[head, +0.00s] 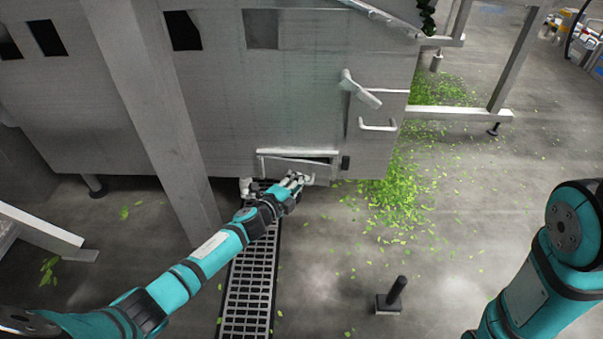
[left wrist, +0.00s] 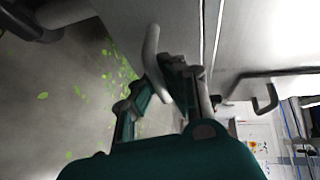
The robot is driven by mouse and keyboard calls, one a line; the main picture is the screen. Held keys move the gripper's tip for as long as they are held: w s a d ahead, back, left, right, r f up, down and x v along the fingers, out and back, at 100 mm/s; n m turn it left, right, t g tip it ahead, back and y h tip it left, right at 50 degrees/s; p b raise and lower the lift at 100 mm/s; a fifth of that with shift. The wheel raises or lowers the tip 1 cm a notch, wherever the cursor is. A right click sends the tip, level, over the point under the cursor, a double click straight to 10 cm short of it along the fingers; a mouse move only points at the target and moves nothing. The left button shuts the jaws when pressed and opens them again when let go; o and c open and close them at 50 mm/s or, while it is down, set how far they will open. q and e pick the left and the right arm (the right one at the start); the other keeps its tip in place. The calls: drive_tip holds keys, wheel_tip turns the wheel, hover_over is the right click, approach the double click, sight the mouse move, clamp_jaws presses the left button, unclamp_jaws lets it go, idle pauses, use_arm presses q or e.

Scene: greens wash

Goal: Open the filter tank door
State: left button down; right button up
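The filter tank (head: 225,100) is a large grey metal box across the upper left of the head view. Its low door (head: 285,167) is a narrow flap near the tank's bottom edge, with a dark gap showing along it. My left gripper (head: 296,180) is at the front of this flap. In the left wrist view, the pale curved door handle (left wrist: 152,48) runs down between the fingers of my left gripper (left wrist: 163,82), which look closed around it. The exact contact is partly hidden. My right arm shows at the right of the head view, but its gripper is out of frame.
A floor grate (head: 247,290) runs beneath my left arm. A grey leg (head: 150,100) stands left of it. A lever (head: 360,90) and a bar handle (head: 377,126) sit above the flap. Green leaves (head: 395,185) litter the floor. A black post (head: 394,294) stands on open floor.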

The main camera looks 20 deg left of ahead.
use_arm(q)
drive_tip(key=shift+s+a+f+m+g+h+p, duration=0.15)
drive_tip(key=shift+s+m+g+h, duration=0.25)
drive_tip(key=shift+s+m+h, duration=0.4)
drive_tip(key=shift+s+a+m+g+h+p, duration=0.25)
drive_tip(key=shift+s+m+g+h, duration=0.25)
drive_tip(key=shift+s+h, duration=0.4)
drive_tip(key=shift+w, duration=0.1)
drive_tip(key=c, duration=1.4)
unclamp_jaws()
drive_tip(key=shift+d, duration=0.1)
drive_tip(key=v, duration=0.7)
